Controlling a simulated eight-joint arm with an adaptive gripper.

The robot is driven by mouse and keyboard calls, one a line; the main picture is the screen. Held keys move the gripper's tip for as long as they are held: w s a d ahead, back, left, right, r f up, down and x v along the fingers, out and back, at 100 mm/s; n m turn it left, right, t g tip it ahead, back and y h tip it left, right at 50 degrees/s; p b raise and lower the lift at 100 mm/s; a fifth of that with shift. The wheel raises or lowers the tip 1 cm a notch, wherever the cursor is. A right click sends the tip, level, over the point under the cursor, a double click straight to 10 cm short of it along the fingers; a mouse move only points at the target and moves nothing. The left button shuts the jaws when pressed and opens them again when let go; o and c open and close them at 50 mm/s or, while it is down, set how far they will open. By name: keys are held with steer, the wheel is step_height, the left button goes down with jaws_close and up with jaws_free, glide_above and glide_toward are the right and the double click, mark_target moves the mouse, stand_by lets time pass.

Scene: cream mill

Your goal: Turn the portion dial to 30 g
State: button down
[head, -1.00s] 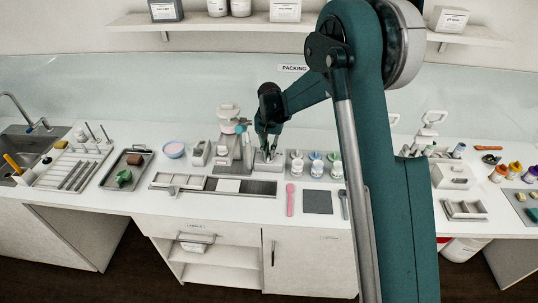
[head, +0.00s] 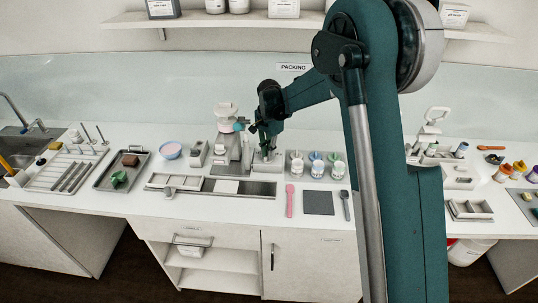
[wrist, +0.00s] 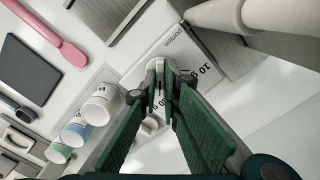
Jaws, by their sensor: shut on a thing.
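The portion dial is a pale knob (wrist: 155,66) on a white plate marked "portion" (wrist: 190,45) in the wrist view. My gripper (wrist: 162,84) is shut on this knob, with a green-padded finger on each side. The plate reads "10 g" to the right of the knob, and a second gram mark below it is partly hidden by a finger. The knob's pointer and exact setting are hard to read. In the head view my gripper (head: 265,146) reaches down to the dial unit (head: 267,164) on the counter, and the knob is hidden there.
The mill (head: 230,140) stands close on the left. Several lidded jars (head: 317,168) stand on the right.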

stand_by(0.3)
steer(key=c, duration=2.6)
jaws_free()
steer(key=shift+o, duration=0.2)
steer(key=shift+r, duration=0.1)
step_height(320, 180, up, 12)
